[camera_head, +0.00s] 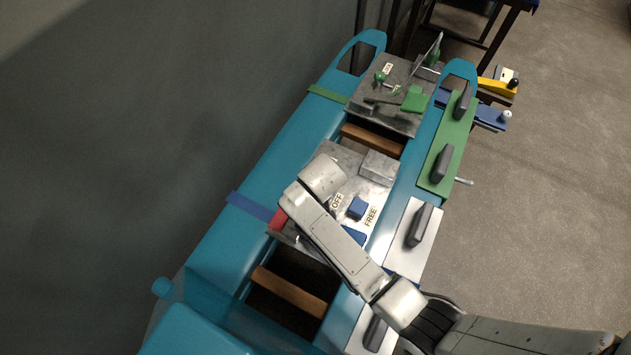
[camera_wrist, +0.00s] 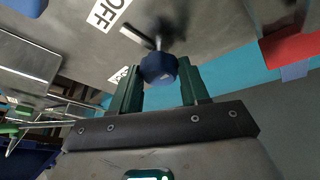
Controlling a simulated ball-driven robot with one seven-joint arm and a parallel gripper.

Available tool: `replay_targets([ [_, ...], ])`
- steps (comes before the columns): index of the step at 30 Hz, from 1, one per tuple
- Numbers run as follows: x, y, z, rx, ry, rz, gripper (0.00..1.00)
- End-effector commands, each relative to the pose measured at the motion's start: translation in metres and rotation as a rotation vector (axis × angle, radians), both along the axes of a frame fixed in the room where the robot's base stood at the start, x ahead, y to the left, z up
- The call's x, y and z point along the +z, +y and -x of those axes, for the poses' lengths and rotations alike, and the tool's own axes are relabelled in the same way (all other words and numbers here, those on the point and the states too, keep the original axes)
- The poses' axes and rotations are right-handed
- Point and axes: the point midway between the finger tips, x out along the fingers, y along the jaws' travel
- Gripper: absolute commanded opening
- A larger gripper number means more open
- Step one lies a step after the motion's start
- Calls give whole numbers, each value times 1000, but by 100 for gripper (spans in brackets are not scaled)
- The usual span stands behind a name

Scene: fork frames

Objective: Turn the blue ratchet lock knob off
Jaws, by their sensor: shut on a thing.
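The blue knob (camera_wrist: 158,67) sits on a grey metal plate, with a light metal lever beside it, in the wrist view. My gripper (camera_wrist: 160,82) has its two green fingers on either side of the knob and is shut on it. An OFF label (camera_wrist: 106,12) lies on the plate near the knob, and part of another label (camera_wrist: 118,76) shows at the left finger. In the head view my arm covers the gripper and the knob. The OFF label (camera_head: 337,201) and a FREE label (camera_head: 370,216) show beside the arm.
A blue block (camera_head: 356,208) stands on the plate right of my arm. A red block (camera_head: 278,219) shows left of it. The teal frame (camera_head: 285,140) borders the plates. Grey handles (camera_head: 419,225) line the right side, with open floor beyond.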

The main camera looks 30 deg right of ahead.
Motion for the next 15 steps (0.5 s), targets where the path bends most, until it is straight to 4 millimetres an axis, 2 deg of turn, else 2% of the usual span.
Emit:
replay_targets([
  [15, 0, 0, 0, -77, 2, 0, 15],
])
